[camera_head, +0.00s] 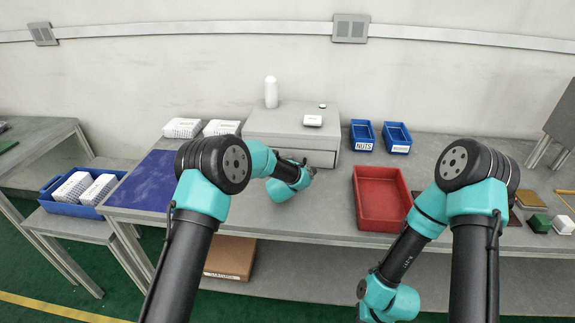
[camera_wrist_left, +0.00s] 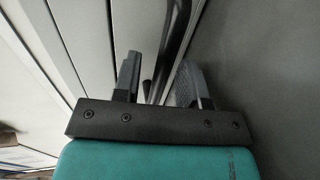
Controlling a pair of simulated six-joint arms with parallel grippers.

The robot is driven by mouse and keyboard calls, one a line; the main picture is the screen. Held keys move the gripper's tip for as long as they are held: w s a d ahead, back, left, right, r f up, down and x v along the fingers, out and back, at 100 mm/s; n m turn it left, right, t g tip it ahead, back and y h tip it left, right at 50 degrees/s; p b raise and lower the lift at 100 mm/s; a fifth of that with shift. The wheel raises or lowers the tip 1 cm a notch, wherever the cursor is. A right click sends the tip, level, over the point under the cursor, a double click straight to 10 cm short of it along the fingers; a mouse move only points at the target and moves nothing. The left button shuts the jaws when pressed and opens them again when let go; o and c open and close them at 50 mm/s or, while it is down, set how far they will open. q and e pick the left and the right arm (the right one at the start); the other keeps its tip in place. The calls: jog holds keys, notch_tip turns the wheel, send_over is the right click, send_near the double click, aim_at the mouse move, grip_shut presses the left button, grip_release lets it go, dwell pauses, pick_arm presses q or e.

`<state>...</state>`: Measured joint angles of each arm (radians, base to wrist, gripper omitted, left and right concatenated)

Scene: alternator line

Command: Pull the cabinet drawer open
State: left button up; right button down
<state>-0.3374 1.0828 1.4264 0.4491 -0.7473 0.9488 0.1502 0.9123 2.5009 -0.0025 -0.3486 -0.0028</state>
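The grey cabinet (camera_head: 291,119) stands at the back of the table, and its drawer front (camera_head: 318,158) is partly covered by my left arm. The drawer looks shut as far as I can see. My left gripper (camera_head: 307,170) is at the drawer front. In the left wrist view the fingers of my left gripper (camera_wrist_left: 160,82) are apart, with the dark bar handle (camera_wrist_left: 174,45) running between them. I see gaps beside the handle, and cannot tell whether either finger touches it. My right arm hangs at the lower right, and its gripper is out of the picture.
A blue mat (camera_head: 147,181) lies at left. The table front near the drawer is clear.

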pick_arm(q)
jog(key=shift+w, duration=0.1)
jog(key=shift+c, duration=0.2)
grip_shut()
dwell(0.4)
